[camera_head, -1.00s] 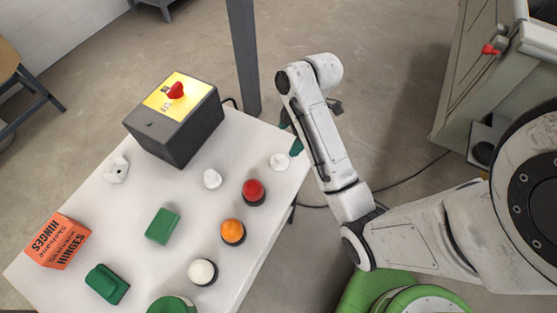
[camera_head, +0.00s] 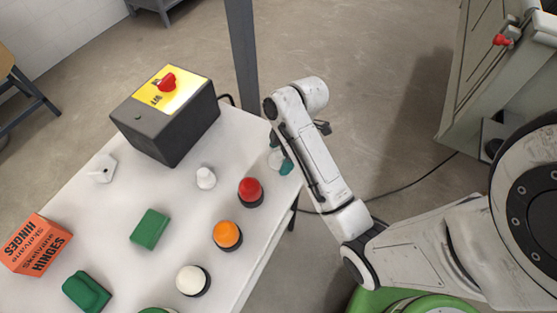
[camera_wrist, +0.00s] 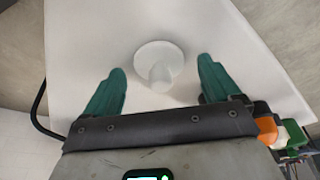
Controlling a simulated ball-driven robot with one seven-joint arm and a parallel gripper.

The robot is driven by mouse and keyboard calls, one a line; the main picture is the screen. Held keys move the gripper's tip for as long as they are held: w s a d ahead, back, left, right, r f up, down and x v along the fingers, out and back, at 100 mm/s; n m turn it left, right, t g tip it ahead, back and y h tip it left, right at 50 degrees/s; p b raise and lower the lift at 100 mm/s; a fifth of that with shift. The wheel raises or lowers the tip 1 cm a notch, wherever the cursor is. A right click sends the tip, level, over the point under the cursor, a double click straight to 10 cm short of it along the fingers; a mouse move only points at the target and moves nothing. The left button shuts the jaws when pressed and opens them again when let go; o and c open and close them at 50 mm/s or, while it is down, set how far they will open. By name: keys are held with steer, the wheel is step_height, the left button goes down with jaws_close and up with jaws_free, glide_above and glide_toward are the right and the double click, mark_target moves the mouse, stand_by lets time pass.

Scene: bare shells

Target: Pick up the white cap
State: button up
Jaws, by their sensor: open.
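A small white cap (camera_head: 275,158), with a round flange and a short stem, sits on the white table near its right edge. In the head view a green finger partly hides it. In the wrist view the cap (camera_wrist: 160,62) shows whole between my two green fingers, with bare table between it and each finger. My gripper (camera_head: 279,152) is open and empty at the cap; it also shows in the wrist view (camera_wrist: 161,68). I cannot tell how high the fingertips are above the table.
Another small white piece (camera_head: 205,178) stands to the left. Red (camera_head: 251,190), orange (camera_head: 227,234) and white (camera_head: 192,280) buttons line the right side. A dark box (camera_head: 165,125) with a red switch stands behind. Green blocks (camera_head: 150,229) and an orange hinges box (camera_head: 36,245) lie left.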

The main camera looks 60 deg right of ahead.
mark_target(277, 154)
steer(key=shift+f, duration=0.2)
steer(key=c, duration=1.1)
steer(key=shift+r, duration=0.45)
step_height(277, 154, up, 2)
steer(key=shift+w+r, duration=0.1)
steer(key=shift+r, duration=0.15)
steer(key=shift+s+a+r+p, duration=0.25)
steer(key=shift+s+r+p, duration=1.35)
steer(key=shift+s, duration=0.7)
steer(key=shift+s+a+r+p, duration=0.25)
steer(key=shift+s+r+p, duration=1.35)
steer(key=shift+s, duration=0.65)
steer(key=shift+s+a+r+p, duration=0.25)
steer(key=shift+s+r+p, duration=1.35)
steer(key=shift+s, duration=0.7)
